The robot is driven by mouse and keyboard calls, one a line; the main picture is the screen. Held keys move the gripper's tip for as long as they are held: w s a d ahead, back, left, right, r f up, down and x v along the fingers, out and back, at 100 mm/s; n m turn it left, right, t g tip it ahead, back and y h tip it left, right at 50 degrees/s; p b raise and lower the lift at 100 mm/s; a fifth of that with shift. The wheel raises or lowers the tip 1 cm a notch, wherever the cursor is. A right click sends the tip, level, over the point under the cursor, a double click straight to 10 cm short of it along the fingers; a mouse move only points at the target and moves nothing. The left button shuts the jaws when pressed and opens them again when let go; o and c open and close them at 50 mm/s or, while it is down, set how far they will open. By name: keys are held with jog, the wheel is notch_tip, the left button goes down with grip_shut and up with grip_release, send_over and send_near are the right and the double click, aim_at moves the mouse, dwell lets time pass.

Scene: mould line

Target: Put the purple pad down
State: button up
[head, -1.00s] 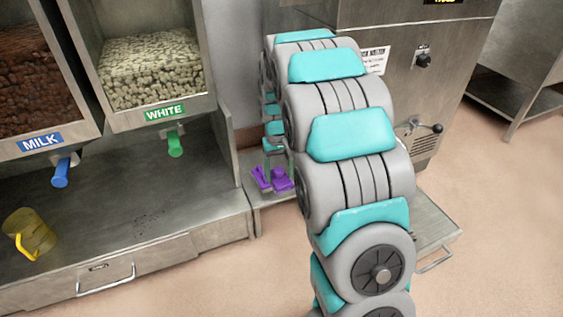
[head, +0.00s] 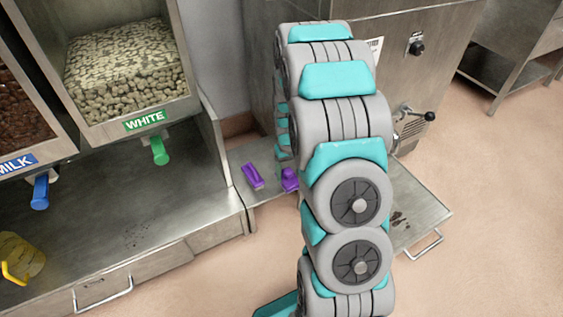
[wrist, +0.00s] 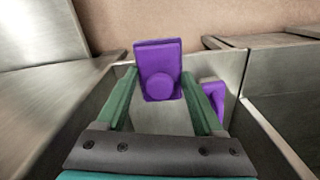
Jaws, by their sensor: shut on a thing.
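In the wrist view my gripper (wrist: 159,72) is shut on the purple pad (wrist: 155,53), a flat block with a round knob, between its two green fingers. In the head view the held pad (head: 289,181) seems to be the right one of two purple things, at the edge of my arm. My arm hides most of the gripper there. A second purple piece (head: 252,176) lies to its left on the low metal shelf (head: 262,196); it also shows in the wrist view (wrist: 213,98), right of the fingers. Whether the held pad touches the shelf I cannot tell.
The bin marked WHITE (head: 130,70) with a green spout stands left, above a steel counter (head: 165,222). A yellow jug (head: 22,258) stands at far left. A steel machine (head: 415,75) with a lever stands behind my arm. The shelf is narrow.

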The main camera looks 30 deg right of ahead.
jog(key=w, duration=0.3)
jog(key=w+d, duration=0.1)
jog(key=w, duration=0.2)
jog(key=w+d+f, duration=0.1)
jog(key=w, duration=0.1)
jog(key=shift+w, duration=0.4)
jog(key=shift+f, duration=1.7)
jog(key=shift+f+b, duration=0.15)
jog(key=shift+b, duration=0.15)
jog(key=o, duration=1.2)
